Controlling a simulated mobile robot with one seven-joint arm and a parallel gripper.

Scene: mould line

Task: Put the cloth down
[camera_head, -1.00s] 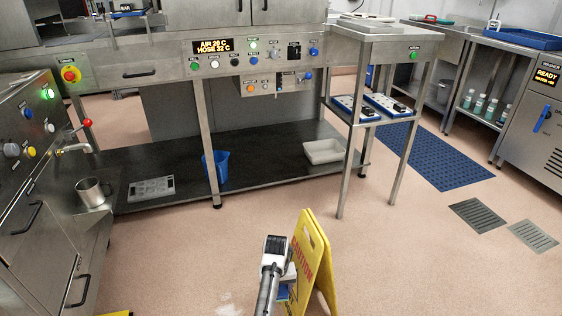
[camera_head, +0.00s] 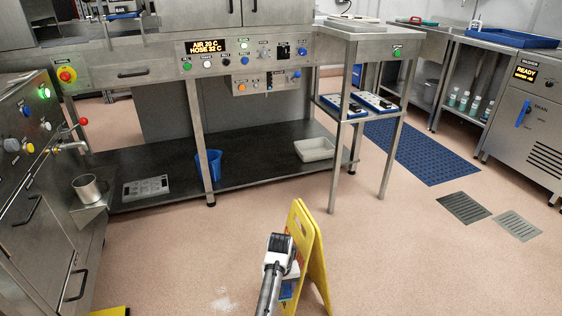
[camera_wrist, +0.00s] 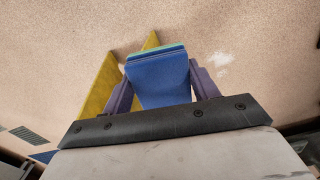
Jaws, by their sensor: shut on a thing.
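My gripper (camera_wrist: 158,92) is shut on a blue folded cloth (camera_wrist: 158,78), which shows between the two fingers in the wrist view with a teal-green edge at its far end. In the head view my gripper is low in front of me, beside the yellow caution sign (camera_head: 315,262). A small patch of the blue cloth (camera_head: 287,291) shows there, mostly hidden by my arm. In the wrist view the floor lies beyond the cloth; how far below it is, I cannot tell.
The yellow caution sign stands close to my gripper. A pale smear (camera_head: 222,303) marks the floor to the left. A steel bench has a low shelf (camera_head: 258,172) holding a blue bucket (camera_head: 209,163) and a white tray (camera_head: 314,149). Open floor lies to the right, with drain grates (camera_head: 464,208).

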